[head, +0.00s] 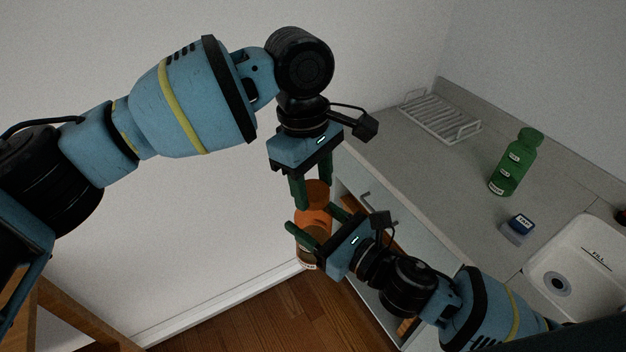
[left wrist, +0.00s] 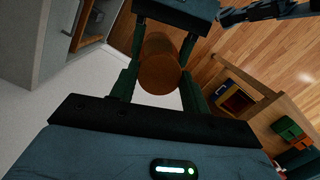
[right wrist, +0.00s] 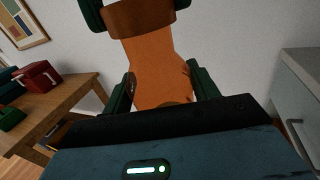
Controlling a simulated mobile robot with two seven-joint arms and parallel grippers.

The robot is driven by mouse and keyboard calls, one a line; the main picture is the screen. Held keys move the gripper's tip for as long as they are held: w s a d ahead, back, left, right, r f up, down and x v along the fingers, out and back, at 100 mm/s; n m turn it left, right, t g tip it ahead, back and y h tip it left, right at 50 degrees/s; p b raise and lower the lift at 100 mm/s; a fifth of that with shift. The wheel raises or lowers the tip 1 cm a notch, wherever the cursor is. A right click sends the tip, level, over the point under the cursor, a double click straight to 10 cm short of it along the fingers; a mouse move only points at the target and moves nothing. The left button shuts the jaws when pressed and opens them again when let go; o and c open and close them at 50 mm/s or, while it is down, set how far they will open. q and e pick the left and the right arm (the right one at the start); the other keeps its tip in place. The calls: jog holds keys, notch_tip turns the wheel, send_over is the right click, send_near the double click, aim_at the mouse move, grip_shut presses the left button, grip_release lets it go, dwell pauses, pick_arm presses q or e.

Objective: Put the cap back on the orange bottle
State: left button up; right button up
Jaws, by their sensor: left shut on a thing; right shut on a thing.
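The orange bottle (head: 316,216) is held in mid-air beside the counter, roughly upright, with a pale label low on it. My right gripper (head: 312,224) is shut around its body; the right wrist view shows the bottle (right wrist: 158,75) between the fingers. The darker brown-orange cap (head: 318,188) is directly above the bottle's neck. My left gripper (head: 314,190) points down and is shut on the cap, which also shows in the left wrist view (left wrist: 160,72). In the right wrist view the cap (right wrist: 140,18) appears to meet the bottle's top. Whether it is seated or threaded I cannot tell.
The grey counter (head: 425,175) on the right holds a wire rack (head: 440,116), a green bottle (head: 512,162), a small blue-topped block (head: 521,224) and a white sink (head: 590,268). A wooden table (right wrist: 55,112) bears a red box (right wrist: 37,76). White wall is behind my grippers.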

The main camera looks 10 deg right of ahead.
pick_arm(q)
jog(key=shift+f, duration=0.5)
